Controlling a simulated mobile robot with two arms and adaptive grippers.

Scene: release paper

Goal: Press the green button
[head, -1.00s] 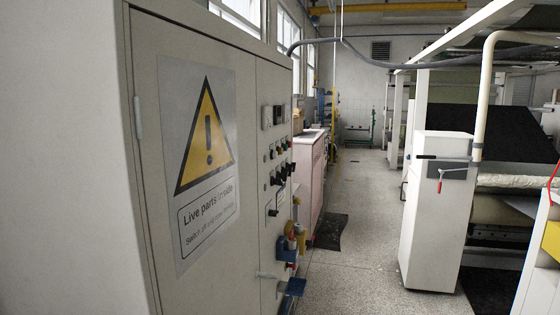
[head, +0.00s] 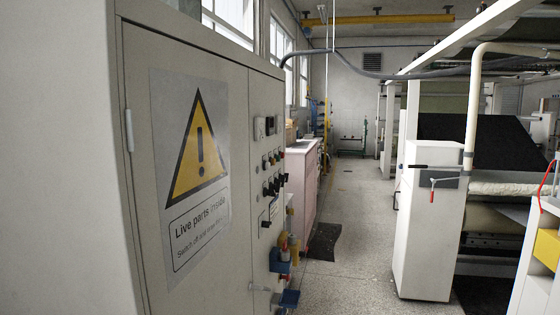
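The control panel is on the grey electrical cabinet (head: 240,130) at the left in the head view. I see it at a steep angle. It carries a column of small dark buttons and knobs (head: 270,187), with a small reddish one (head: 282,154) near the top. They are too small for me to pick out a green button with certainty. Neither of my grippers shows in this view.
A warning sign (head: 190,170) is on the cabinet door. Blue and yellow sockets (head: 284,262) stick out low on the cabinet. An open grey floor aisle (head: 355,225) runs ahead. A white machine housing (head: 428,235) stands to the right, with a dark mat (head: 323,241) on the floor.

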